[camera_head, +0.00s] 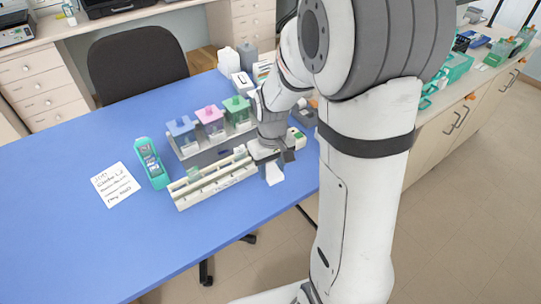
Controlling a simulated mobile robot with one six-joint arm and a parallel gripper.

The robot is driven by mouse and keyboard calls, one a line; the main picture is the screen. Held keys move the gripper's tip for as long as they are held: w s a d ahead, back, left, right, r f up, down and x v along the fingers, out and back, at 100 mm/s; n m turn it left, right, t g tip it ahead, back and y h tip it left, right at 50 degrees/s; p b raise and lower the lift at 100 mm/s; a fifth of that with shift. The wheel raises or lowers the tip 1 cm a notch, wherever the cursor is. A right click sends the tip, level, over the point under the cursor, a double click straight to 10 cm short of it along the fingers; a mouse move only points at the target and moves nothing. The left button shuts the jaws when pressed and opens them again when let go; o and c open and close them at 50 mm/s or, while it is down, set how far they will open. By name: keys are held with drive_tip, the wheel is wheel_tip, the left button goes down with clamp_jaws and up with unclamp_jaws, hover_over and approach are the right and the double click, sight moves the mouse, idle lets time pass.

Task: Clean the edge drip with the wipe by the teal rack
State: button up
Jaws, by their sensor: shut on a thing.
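My gripper (271,163) is at the right end of a long pale slotted rack (184,203), near the front edge of the blue table. It is shut on a small white piece (273,176), which looks like the wipe and hangs below the fingers. I cannot tell whether the white piece touches the rack or the table. A teal rack-like holder (144,146) with small items in it stands at the left of the pale rack. A small greenish piece (194,173) sits in the pale rack. I cannot make out any drip.
Blue, pink and green-lidded jars (210,117) stand in a grey holder behind the pale rack. A handwritten white card (115,184) lies at left. White bottles (229,60) and boxes stand behind my arm. The blue table's left part (60,230) is clear.

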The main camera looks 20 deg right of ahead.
drive_tip(key=shift+r+p, duration=0.7)
drive_tip(key=shift+r, duration=0.65)
